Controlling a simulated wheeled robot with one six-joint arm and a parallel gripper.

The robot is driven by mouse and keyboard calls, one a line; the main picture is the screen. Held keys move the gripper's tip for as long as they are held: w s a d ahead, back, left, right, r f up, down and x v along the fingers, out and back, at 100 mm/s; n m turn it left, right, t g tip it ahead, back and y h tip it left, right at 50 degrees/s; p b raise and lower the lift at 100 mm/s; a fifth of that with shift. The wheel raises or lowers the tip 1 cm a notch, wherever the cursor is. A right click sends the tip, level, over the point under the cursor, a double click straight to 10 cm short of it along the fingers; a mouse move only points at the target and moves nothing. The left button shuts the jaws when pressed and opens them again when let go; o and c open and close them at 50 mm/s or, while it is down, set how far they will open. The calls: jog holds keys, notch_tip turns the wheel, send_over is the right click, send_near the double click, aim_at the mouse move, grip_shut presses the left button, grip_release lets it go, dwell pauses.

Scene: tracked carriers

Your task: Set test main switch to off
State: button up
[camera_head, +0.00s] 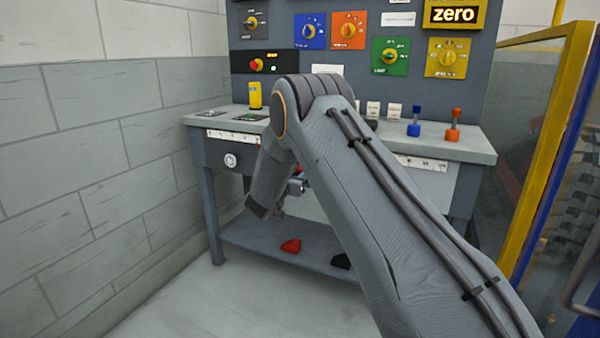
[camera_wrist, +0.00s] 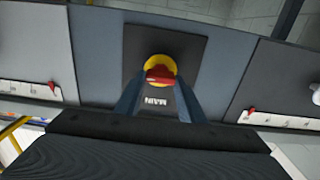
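The main switch (camera_wrist: 160,66) is a red handle on a yellow round base, fixed to a dark plate (camera_wrist: 190,42) lettered MAIN. The lettering appears upside down in the wrist view. The red handle lies roughly crosswise in the picture, slightly tilted. My gripper (camera_wrist: 157,82) is open, with one finger on each side of the handle and small gaps visible. I cannot tell whether a fingertip touches it. In the head view my arm hides most of the switch and the gripper.
The workbench (camera_head: 470,148) has white scales with red pointers on its front and a white dial (camera_head: 230,160). A panel behind carries several coloured rotary switches, including an orange one (camera_head: 348,31). Blue (camera_head: 414,128) and orange (camera_head: 453,132) levers stand on top. A yellow-framed screen (camera_head: 545,140) is at right.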

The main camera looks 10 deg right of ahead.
jog(key=shift+c, duration=1.2)
jog(key=shift+n, duration=0.3)
jog(key=n+p, duration=0.2)
jog(key=n, duration=0.1)
jog(key=shift+r+n+p, duration=0.1)
jog(key=shift+n+p, duration=0.2)
jog(key=shift+p, duration=0.05)
jog(key=n+p, duration=0.1)
jog(key=n, duration=0.3)
jog(key=n+p, duration=0.1)
jog(key=n, duration=0.4)
jog(key=n+p, duration=0.1)
jog(key=n, duration=0.3)
jog(key=shift+w+a+f, duration=0.1)
jog(key=shift+a+f, duration=0.05)
jog(key=shift+f, duration=0.15)
jog(key=shift+n, duration=0.4)
